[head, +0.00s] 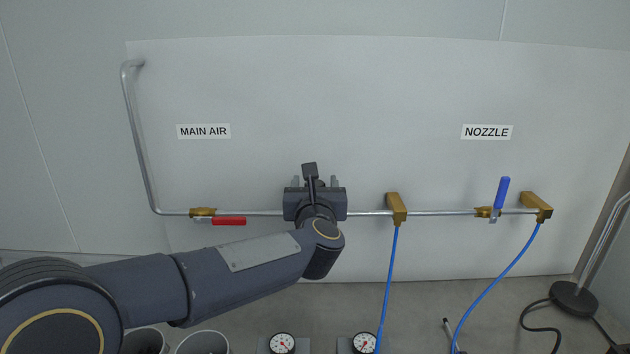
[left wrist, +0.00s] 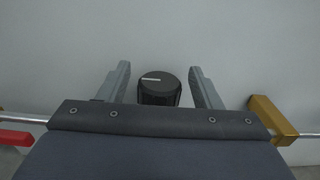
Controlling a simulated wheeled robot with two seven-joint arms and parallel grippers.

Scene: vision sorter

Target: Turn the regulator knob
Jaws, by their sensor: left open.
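The regulator knob (left wrist: 160,88) is black and round with a pale line on its top. In the left wrist view it sits between the two fingers of my left gripper (left wrist: 160,86). The gripper is open, with a gap visible on both sides of the knob. In the head view my left gripper (head: 314,185) is at the pipe in the middle of the wall panel, and it and the wrist mostly hide the regulator there. My right gripper is in neither view.
A metal pipe (head: 265,213) runs along the panel. A red-handled valve (head: 228,221) is under the MAIN AIR label (head: 203,131). A blue-handled valve (head: 502,193) is under the NOZZLE label (head: 487,132). Brass blocks (head: 397,208) feed blue hoses (head: 388,280). Gauges (head: 282,344) stand below.

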